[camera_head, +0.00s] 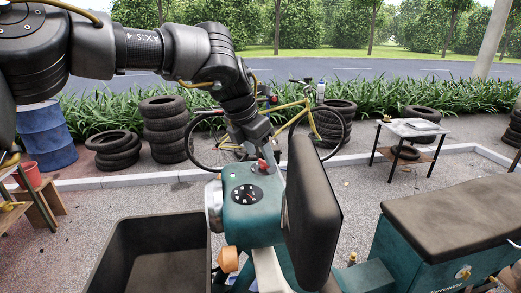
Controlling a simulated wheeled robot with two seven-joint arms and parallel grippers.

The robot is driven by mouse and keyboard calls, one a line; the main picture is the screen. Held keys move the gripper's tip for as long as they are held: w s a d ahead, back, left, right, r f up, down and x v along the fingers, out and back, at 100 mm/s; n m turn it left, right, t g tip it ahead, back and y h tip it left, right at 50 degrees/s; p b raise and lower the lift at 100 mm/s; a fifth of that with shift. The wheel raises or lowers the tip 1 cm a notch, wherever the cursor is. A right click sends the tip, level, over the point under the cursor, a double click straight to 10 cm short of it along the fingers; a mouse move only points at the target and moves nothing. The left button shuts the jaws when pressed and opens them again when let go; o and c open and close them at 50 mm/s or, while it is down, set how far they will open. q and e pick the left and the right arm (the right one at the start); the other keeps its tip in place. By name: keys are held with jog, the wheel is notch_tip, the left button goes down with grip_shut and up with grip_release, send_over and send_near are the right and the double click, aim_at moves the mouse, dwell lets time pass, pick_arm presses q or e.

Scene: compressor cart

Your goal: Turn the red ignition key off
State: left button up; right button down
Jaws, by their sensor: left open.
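The red ignition key (262,165) shows as a small red spot on top of the teal control housing (250,222), near the middle of the camera_head view. A round black dial with white marks (247,194) lies just in front of it on the same housing. My left gripper (267,156) reaches down from the upper left and is open, with its fingertips at the key. The fingers partly hide the key, and I cannot tell whether they touch it. The key's turned position is too small to tell. My right gripper is not in view.
A dark upright pad (312,205) stands close to the right of the housing. An open dark bin (150,250) is at the lower left, and a padded teal box (450,225) at the right. Tyres (165,125), a yellow bicycle (290,125) and a small table (410,128) stand behind.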

pick_arm(q)
jog(key=shift+x, duration=0.85)
jog(key=shift+c, duration=0.3)
jog(key=shift+s, duration=0.1)
jog(key=c, duration=0.9)
